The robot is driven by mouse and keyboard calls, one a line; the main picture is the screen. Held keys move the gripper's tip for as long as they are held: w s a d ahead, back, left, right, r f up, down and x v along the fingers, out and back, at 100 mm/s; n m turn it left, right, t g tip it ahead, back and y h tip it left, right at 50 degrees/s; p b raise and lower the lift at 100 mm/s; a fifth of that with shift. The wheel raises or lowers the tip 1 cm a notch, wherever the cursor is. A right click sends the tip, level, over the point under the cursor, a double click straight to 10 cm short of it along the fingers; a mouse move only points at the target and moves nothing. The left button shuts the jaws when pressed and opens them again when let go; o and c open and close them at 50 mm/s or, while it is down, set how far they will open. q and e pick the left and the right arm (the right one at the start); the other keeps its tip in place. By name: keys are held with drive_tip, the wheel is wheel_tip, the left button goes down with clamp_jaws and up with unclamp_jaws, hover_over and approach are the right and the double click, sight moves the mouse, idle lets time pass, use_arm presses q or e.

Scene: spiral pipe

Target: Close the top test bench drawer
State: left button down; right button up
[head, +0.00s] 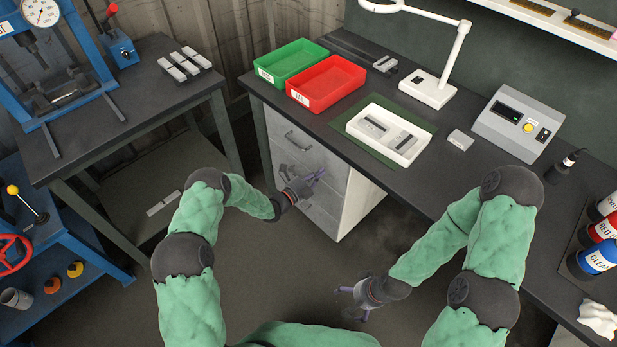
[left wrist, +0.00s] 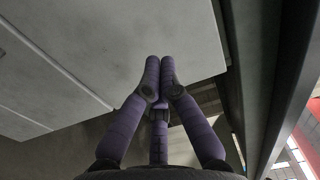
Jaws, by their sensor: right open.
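The test bench (head: 465,190) has a grey drawer unit under its left end. The top drawer (head: 325,157) has a pale grey front with a dark bar handle (head: 298,141). How far it stands out is hard to tell. My left gripper (head: 316,177) is in front of the drawer fronts, below and right of that handle. Its fingers are together and empty; they also show in the left wrist view (left wrist: 160,62), over a pale panel (left wrist: 150,30). I cannot tell whether they touch it. My right gripper (head: 350,300) is open and empty, low over the floor.
A green bin (head: 291,58), a red bin (head: 330,78), a white tray (head: 410,150), a lamp (head: 430,88) and a grey meter box (head: 518,120) stand on the bench. A dark side table (head: 110,110) stands to the left. The floor between is clear.

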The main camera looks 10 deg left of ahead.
use_arm(q)
drive_tip(key=p+v, duration=0.2)
drive_tip(key=v, duration=0.8)
drive_tip(key=shift+p, duration=0.35)
drive_tip(key=shift+s+f, duration=0.1)
drive_tip(key=s+d+f+m+g+h, duration=0.1)
drive_tip(key=s+d+f+m+g, duration=0.3)
drive_tip(key=s+m+g, duration=0.5)
drive_tip(key=s+d+f+m+g, duration=0.2)
drive_tip(key=s+d+m+g, duration=0.4)
drive_tip(key=s, duration=0.5)
drive_tip(key=s+a+m+y, duration=0.4)
drive_tip(key=s+m, duration=0.2)
drive_tip(key=m, duration=0.8)
drive_tip(key=s+a+m+t+y, duration=0.1)
drive_tip(key=s+a+m+y, duration=0.3)
drive_tip(key=m, duration=1.1)
drive_tip(key=shift+s, duration=1.05)
